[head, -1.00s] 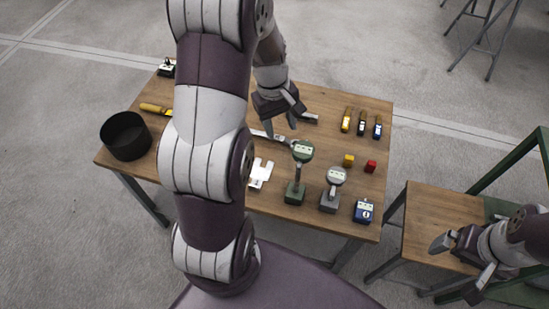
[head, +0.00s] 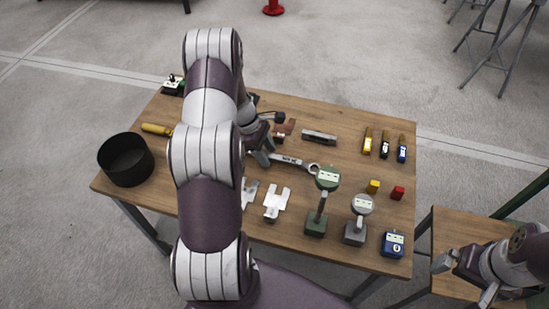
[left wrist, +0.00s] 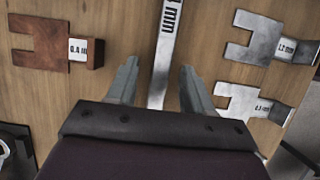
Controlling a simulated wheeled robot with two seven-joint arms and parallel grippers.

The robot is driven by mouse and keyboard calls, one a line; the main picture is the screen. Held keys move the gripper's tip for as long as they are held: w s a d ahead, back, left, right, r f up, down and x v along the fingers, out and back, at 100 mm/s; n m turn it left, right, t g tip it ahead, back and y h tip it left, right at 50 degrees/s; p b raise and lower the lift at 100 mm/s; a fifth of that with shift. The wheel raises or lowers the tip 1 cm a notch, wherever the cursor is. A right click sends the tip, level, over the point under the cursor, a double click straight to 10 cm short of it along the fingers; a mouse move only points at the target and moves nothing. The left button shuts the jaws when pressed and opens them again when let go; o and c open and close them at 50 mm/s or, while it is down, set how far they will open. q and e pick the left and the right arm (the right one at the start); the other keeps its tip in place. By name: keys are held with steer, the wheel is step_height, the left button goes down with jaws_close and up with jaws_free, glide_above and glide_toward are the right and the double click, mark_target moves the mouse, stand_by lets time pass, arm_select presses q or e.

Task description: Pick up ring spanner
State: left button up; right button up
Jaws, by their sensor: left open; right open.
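The ring spanner (head: 288,160) lies flat on the wooden table, a silver bar with dark lettering; its ring end points right, toward the green gauge. Its other end is hidden behind my left arm in the head view. My left gripper (head: 263,150) is open at the spanner's left part. In the left wrist view, the spanner's shaft (left wrist: 165,50) runs between the two open fingertips (left wrist: 156,72), with a gap on each side; how far above it they are I cannot tell. My right gripper (head: 466,277) is open and empty at the right, over the small side table.
A green dial gauge (head: 315,222) and a grey one (head: 355,232) stand near the spanner's ring end. Flat silver gap gauges (head: 277,203) lie in front, a copper-brown one (left wrist: 38,42) behind. A black round bin (head: 125,160) stands at the left.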

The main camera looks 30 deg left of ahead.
arm_select(q)
jaws_close()
